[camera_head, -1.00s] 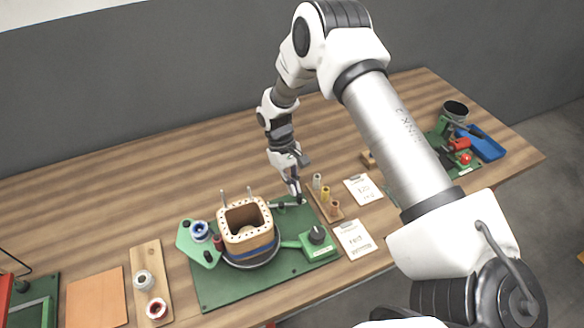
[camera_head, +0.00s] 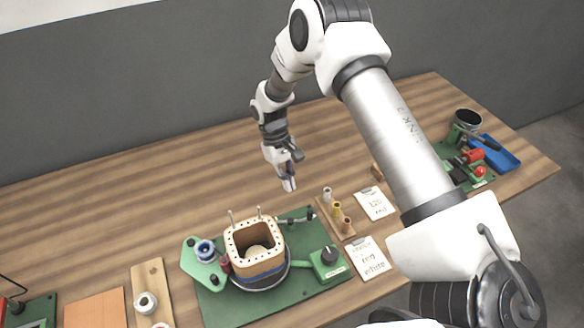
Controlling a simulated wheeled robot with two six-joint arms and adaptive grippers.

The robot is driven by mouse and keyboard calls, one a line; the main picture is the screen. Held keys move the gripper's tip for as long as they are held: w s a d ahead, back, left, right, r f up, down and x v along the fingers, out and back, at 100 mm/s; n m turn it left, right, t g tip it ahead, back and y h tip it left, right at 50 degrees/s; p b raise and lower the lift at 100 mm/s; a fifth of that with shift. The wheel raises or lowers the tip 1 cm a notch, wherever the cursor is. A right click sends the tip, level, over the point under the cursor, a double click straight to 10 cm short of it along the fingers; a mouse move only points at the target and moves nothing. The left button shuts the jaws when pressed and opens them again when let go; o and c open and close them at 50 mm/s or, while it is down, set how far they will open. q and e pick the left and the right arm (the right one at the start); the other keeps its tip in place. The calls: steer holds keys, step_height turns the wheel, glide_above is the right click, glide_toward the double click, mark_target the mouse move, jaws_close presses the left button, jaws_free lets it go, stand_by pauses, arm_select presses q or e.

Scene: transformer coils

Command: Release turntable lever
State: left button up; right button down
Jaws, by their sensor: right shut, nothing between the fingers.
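The turntable holds a square tan coil former (camera_head: 268,268) with an open middle and a dark band low on its sides. It stands on a green baseplate (camera_head: 225,308). A small grey lever (camera_head: 295,219) with a dark end lies at the baseplate's back right, behind the former. My right gripper (camera_head: 290,187) is shut and empty, pointing down above the wooden table behind the lever and apart from it. My left gripper is not in view.
A wooden rack with several small spools (camera_head: 337,208) and two labelled cards (camera_head: 367,258) stand right of the baseplate. A blue spool (camera_head: 205,250) is on a green bracket at left. A blue tray (camera_head: 497,153) lies far right. The table behind is clear.

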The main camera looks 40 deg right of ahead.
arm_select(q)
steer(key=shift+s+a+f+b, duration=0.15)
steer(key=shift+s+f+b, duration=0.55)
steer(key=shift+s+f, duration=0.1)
arm_select(e)
step_height(320, 180, up, 8)
steer(key=w, duration=0.1)
steer(key=shift+a, duration=0.2)
